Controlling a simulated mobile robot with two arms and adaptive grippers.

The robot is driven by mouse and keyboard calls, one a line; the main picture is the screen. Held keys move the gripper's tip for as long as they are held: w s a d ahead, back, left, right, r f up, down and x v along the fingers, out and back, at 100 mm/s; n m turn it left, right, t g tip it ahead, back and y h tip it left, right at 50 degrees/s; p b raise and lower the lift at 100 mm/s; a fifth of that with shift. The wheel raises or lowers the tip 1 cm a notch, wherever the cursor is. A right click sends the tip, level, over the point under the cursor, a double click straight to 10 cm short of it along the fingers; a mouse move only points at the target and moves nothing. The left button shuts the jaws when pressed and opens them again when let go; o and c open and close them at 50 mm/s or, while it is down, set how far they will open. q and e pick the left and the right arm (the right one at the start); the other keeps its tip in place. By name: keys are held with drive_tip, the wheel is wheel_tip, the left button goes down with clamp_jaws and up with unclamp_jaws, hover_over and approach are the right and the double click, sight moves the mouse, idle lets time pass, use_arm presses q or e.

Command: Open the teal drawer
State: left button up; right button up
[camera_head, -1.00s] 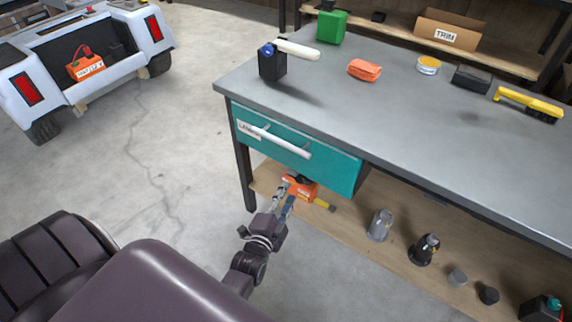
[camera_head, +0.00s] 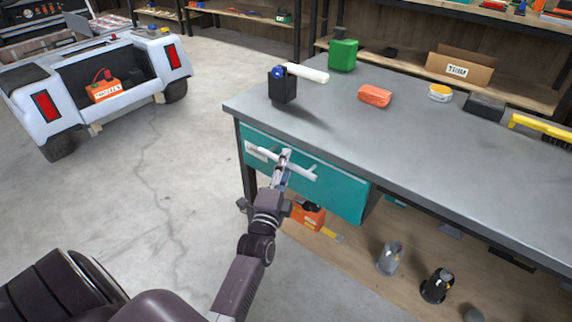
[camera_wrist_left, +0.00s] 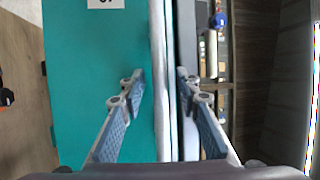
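The teal drawer (camera_head: 335,192) sits under the grey workbench top and looks shut. A white bar handle (camera_head: 300,171) runs across its front, and a white label (camera_head: 256,150) is at its left end. My left gripper (camera_head: 285,156) is at the handle, near its middle. In the left wrist view the two fingers (camera_wrist_left: 160,88) are apart, with the white handle bar (camera_wrist_left: 158,60) running between them and the teal drawer front (camera_wrist_left: 95,70) on the left. I cannot tell if a finger touches the bar. My right gripper is not in view.
The workbench top (camera_head: 330,115) holds a dark block with a white roll (camera_head: 283,88), a green can (camera_head: 343,55) and an orange cloth (camera_head: 374,96). A lower shelf (camera_head: 350,252) holds an orange item (camera_head: 308,214) and bottles.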

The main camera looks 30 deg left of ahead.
use_arm(q)
clamp_jaws()
drive_tip(key=shift+f, duration=0.1)
idle(0.5)
